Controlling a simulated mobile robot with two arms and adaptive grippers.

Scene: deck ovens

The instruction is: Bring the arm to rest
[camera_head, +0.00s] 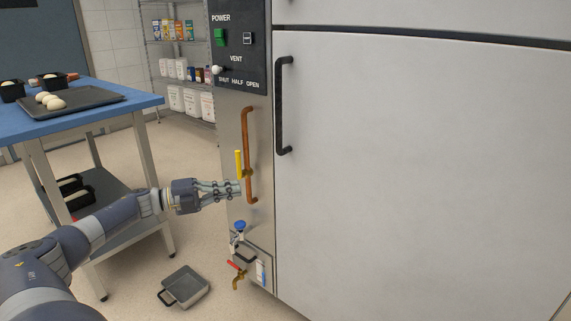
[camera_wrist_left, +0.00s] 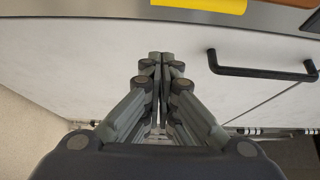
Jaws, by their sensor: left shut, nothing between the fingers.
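My left arm (camera_head: 100,226) reaches in from the lower left of the head view. Its gripper (camera_head: 238,188) is shut and empty, in front of the oven's narrow side panel, close to the yellow lever (camera_head: 239,164) and the copper pipe (camera_head: 250,150). I cannot tell from the head view whether it touches them. In the left wrist view the fingers (camera_wrist_left: 160,58) are together with nothing between them. The yellow lever (camera_wrist_left: 205,4) lies beyond them at the top edge. My right gripper is not in view.
The oven's large door (camera_head: 420,170) has a black handle (camera_head: 281,105). Below the gripper are a blue knob (camera_head: 240,225) and a red-handled tap (camera_head: 237,268). A grey pan (camera_head: 184,288) lies on the floor. A blue-topped table (camera_head: 95,117) stands left.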

